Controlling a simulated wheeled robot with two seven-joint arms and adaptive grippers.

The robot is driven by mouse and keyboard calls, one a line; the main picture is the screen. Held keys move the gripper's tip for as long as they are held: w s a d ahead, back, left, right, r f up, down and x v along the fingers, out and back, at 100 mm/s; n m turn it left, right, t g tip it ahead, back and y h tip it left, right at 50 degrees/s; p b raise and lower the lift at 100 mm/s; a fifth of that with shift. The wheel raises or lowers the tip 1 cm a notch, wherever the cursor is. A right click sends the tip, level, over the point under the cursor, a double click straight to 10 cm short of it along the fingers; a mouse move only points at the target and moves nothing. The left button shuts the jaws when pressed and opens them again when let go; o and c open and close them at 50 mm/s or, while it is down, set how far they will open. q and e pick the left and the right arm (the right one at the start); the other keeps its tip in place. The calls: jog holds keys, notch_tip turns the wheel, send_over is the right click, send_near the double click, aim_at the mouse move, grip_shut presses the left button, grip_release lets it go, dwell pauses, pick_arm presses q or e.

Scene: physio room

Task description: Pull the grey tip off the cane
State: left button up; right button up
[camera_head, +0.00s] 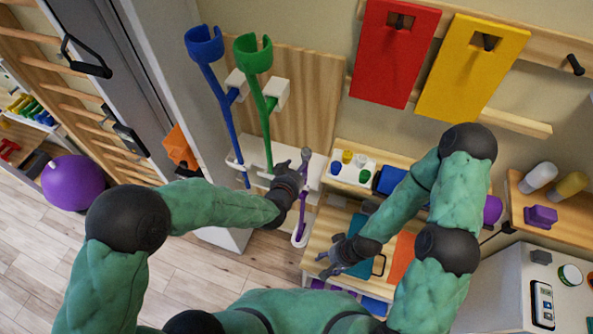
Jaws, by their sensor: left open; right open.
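A thin purple cane (302,205) stands upright, with a grey end, seemingly the grey tip (306,154), at its top. Its lower end goes into a white holder (299,239). My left gripper (298,174) is open beside the upper part of the cane, just below the grey tip. Its dark fingers overlap the cane, and I cannot tell whether they touch it. My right gripper (326,264) is open and empty, low and to the right of the cane, over the wooden bench. The part of the cane behind my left fingers is hidden.
A blue crutch (221,95) and a green crutch (262,110) stand in a white rack (240,166) left of the cane. A white tray with coloured cups (352,168) is on the wooden shelf to the right. Floor (160,262) is clear at lower left.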

pick_arm(q)
jog(key=b+x, duration=0.4)
jog(key=x, duration=0.2)
jog(key=shift+w+f, duration=0.25)
jog(key=shift+f, duration=0.05)
jog(key=shift+b+x, duration=0.5)
jog(key=shift+x, duration=0.35)
jog(key=shift+r, duration=0.15)
jog(key=c, duration=1.1)
jog(key=shift+o, duration=1.2)
jog(key=shift+s+d, duration=0.1)
jog(key=shift+f, duration=0.2)
jog(key=shift+c, duration=1.4)
jog(key=shift+s, duration=0.1)
jog(key=shift+r+p, duration=0.3)
jog(key=shift+p, duration=0.05)
